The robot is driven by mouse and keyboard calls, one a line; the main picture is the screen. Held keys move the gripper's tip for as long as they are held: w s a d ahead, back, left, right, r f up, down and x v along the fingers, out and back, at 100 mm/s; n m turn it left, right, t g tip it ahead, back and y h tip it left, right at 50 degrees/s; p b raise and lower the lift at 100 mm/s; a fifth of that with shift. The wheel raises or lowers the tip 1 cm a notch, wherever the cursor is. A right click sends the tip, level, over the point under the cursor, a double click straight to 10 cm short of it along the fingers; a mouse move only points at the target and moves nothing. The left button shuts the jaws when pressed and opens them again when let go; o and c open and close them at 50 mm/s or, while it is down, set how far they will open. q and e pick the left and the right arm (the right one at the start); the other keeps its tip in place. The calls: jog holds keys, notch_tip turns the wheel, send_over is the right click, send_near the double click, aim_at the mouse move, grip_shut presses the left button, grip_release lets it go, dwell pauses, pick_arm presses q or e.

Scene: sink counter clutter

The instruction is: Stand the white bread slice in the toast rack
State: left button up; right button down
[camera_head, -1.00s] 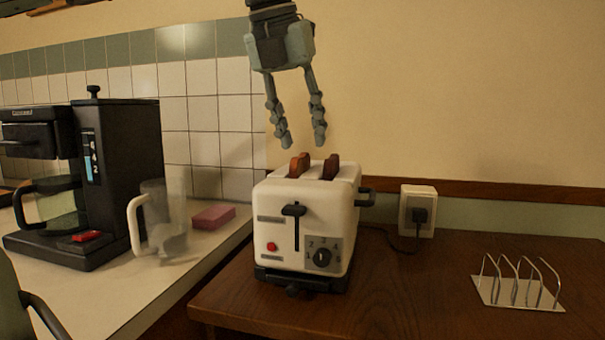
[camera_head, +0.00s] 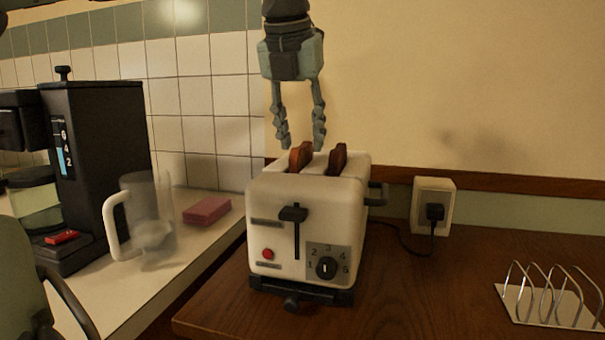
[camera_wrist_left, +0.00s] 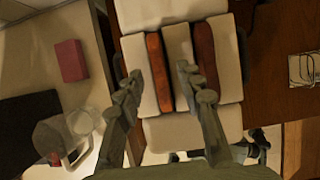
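Two brown bread slices, a left one (camera_head: 301,157) and a right one (camera_head: 338,159), stand upright in the slots of the white toaster (camera_head: 280,210). Neither looks white. My left gripper (camera_head: 301,142) points down above the toaster, open and empty. In the left wrist view its fingertips (camera_wrist_left: 162,76) lie either side of the left slice (camera_wrist_left: 155,60), the right fingertip between it and the right slice (camera_wrist_left: 206,50). I cannot tell any contact. The wire toast rack (camera_head: 548,298) is empty on the wooden counter at right.
A wall socket (camera_head: 424,205) with a plug and cord is behind the toaster. A clear jug (camera_head: 146,215), a pink sponge (camera_head: 207,210) and a black coffee maker (camera_head: 97,140) stand on the pale counter at left. Wood between toaster and rack (camera_head: 430,295) is clear.

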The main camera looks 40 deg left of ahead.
pick_arm(q)
jog(key=shift+w+a+f, duration=0.1)
jog(key=shift+w+f, duration=0.05)
jog(key=shift+f, duration=0.3)
grip_shut()
